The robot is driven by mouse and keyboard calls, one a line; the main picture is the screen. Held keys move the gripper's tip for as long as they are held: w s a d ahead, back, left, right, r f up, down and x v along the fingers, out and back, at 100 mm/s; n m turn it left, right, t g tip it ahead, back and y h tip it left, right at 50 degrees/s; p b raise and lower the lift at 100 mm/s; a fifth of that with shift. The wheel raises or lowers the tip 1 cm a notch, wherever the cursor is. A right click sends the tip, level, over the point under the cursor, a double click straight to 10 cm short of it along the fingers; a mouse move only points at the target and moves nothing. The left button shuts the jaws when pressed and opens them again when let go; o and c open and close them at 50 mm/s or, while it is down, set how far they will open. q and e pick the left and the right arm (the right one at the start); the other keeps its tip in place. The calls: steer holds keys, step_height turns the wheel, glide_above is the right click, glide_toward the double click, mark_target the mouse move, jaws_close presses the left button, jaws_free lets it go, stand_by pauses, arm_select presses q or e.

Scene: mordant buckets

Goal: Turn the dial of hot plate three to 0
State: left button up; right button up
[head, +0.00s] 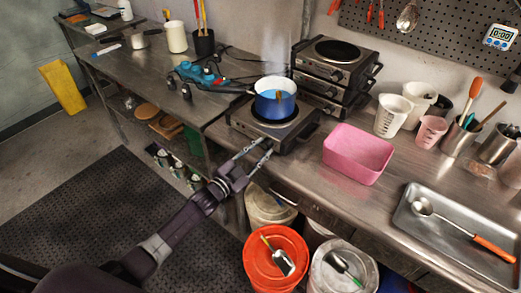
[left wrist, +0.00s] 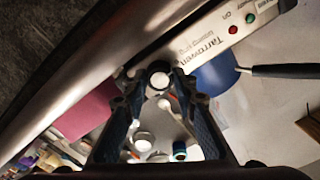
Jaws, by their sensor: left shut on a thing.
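A single hot plate (head: 295,131) stands at the front of the steel bench, with a blue pot (head: 274,104) on its burner. No number is readable on it. My left gripper (head: 266,147) reaches the front of this hot plate from the lower left. The dial's marks are too small or hidden to read. The front panel (left wrist: 208,40) shows a red and a green light beside the dial. My right gripper is not in view.
More hot plates (head: 335,76) are stacked behind. A pink bin (head: 357,153) stands right of the single hot plate, and a blue toy-like device (head: 197,76) lies to its left. A tray (head: 462,232) holds a ladle. Orange (head: 276,258) and white buckets stand below the bench edge.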

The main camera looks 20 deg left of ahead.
arm_select(q)
steer(key=shift+f, duration=0.15)
steer(key=o, duration=1.2)
steer(key=shift+c, duration=0.2)
steer(key=v, duration=1.2)
steer(key=s+a+f+n+g+y, duration=0.1)
steer(key=s+f+n+g+y, duration=0.3)
steer(key=f, duration=0.7)
steer(key=s+a+f+g+b, duration=0.1)
steer(key=s+a+f, duration=0.1)
steer(key=s+f, duration=0.7)
steer(key=s+a+f+n+g+y, duration=0.1)
steer(key=s+f+n+g+y, duration=0.15)
steer(key=f, duration=1.05)
steer(key=s+d+f+g, duration=0.1)
steer(key=s+f, duration=0.4)
steer(key=s, duration=0.5)
steer(key=s+d+f+n+g+b, duration=0.1)
steer(key=s+f+g, duration=0.3)
steer(key=s, duration=0.7)
steer(key=s+d+f+g, duration=0.3)
steer(key=s+f, duration=0.4)
steer(key=s, duration=0.4)
steer(key=shift+f+n, duration=0.35)
steer(key=shift+f, duration=0.05)
